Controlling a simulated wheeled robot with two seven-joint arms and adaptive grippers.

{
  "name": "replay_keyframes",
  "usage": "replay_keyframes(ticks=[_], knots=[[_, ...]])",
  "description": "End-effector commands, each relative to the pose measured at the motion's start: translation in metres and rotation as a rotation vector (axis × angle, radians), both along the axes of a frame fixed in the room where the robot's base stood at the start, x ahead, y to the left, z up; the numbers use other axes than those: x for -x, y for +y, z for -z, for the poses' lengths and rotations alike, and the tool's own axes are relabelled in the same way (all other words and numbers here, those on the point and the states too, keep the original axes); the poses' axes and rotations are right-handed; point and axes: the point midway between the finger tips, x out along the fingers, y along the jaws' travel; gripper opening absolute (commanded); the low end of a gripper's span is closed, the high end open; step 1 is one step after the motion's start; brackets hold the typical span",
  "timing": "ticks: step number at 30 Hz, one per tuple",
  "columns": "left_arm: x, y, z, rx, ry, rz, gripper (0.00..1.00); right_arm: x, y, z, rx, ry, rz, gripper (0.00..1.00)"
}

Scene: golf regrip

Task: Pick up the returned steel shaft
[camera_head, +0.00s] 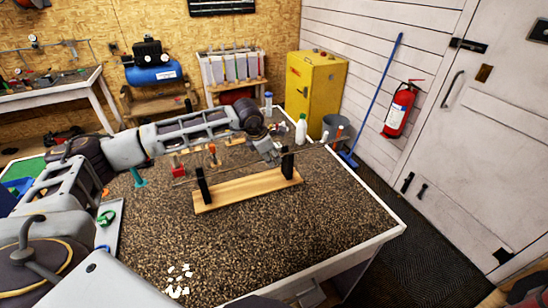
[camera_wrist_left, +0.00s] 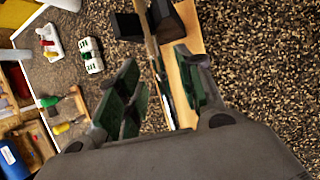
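The steel shaft (camera_head: 230,168) is a thin rod lying across two black uprights of a wooden stand (camera_head: 248,191) on the speckled bench top. In the left wrist view the shaft (camera_wrist_left: 153,50) runs down between the fingers, with the stand's pale wooden base (camera_wrist_left: 188,38) beneath. My left gripper (camera_head: 268,152) is at the shaft near the right upright, reaching over from the back left. In the left wrist view its green-padded fingers (camera_wrist_left: 158,92) are apart, one on each side of the shaft. Contact with the shaft cannot be made out. My right gripper is not in view.
A white bottle (camera_head: 301,128) and small tools stand along the bench's back edge. A red-based tool (camera_head: 178,170) and a teal item (camera_head: 138,177) sit to the left. The bench front is clear except for white scraps (camera_head: 178,280).

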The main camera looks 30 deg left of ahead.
Motion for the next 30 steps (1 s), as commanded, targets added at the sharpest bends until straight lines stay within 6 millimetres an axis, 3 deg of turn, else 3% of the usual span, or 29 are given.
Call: replay_keyframes(ticks=[11,20,30], knots=[[0.0002,0.0,0.0003,0.0,0.0,0.0,0.37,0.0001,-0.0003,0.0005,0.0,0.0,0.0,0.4],[0.0002,0.0001,0.0001,0.0,0.0,0.0,0.01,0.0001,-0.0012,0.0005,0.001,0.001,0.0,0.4],[-0.0001,0.0001,-0.0004,-0.001,-0.001,0.0,0.0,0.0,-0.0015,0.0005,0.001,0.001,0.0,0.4]])
